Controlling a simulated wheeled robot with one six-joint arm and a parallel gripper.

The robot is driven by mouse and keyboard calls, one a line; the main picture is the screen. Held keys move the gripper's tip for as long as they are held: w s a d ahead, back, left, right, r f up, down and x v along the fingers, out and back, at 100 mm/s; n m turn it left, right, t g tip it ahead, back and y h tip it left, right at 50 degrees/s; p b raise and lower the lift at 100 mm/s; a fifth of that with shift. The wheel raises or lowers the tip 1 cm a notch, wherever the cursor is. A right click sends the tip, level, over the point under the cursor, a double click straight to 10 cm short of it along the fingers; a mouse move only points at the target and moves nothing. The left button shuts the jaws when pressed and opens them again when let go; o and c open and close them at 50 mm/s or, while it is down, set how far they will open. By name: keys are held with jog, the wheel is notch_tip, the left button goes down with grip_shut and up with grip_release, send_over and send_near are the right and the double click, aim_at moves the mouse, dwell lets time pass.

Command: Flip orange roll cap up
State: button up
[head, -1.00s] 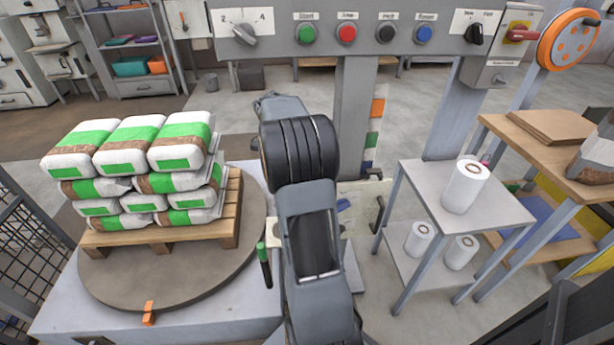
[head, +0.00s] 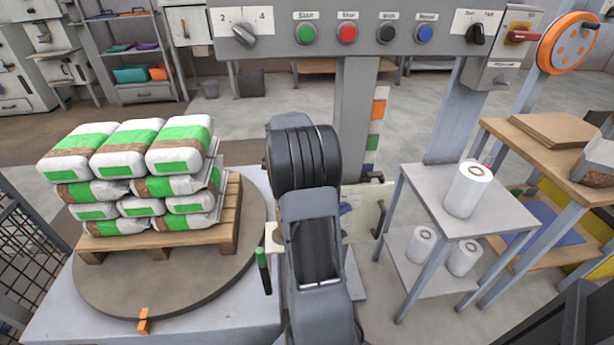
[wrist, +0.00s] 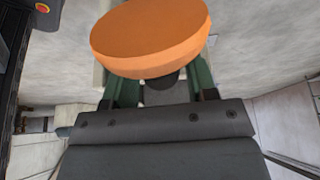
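The orange roll cap (wrist: 150,37) is a thick round disc in the wrist view, tilted, with a dark stub (wrist: 165,82) below it. My gripper (wrist: 164,84) has its two green fingers on either side of the stub, and the disc covers the fingertips. The gripper looks shut on the cap, though the contact is hidden. In the head view my own arm hides both the gripper and the cap. A white roll (head: 468,190) stands upright on the top of a small grey table (head: 430,190) at the right.
Two white rolls (head: 421,245) (head: 464,257) stand on the lower shelf. A pallet (head: 160,243) of bags (head: 130,180) sits on a round turntable (head: 175,295) at the left. A control panel (head: 350,30) spans the top. An orange wheel (head: 568,45) is at top right. A wooden bench (head: 540,150) stands at the right.

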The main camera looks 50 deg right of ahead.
grip_shut()
jog(key=shift+s+d+r+t+y+p, duration=0.2)
jog(key=shift+s+d+t+y+p, duration=0.45)
jog(key=shift+y+p, duration=0.25)
jog(key=shift+s+d+f+t+y+p, duration=0.35)
jog(key=shift+d+f+y+p, duration=0.05)
jog(key=shift+p, duration=0.15)
jog(key=shift+o, duration=1.1)
grip_release()
jog(key=shift+r, duration=0.1)
notch_tip(320, 180, up, 12)
jog(key=a+p, duration=0.1)
jog(key=p, duration=0.2)
jog(key=shift+w, duration=0.45)
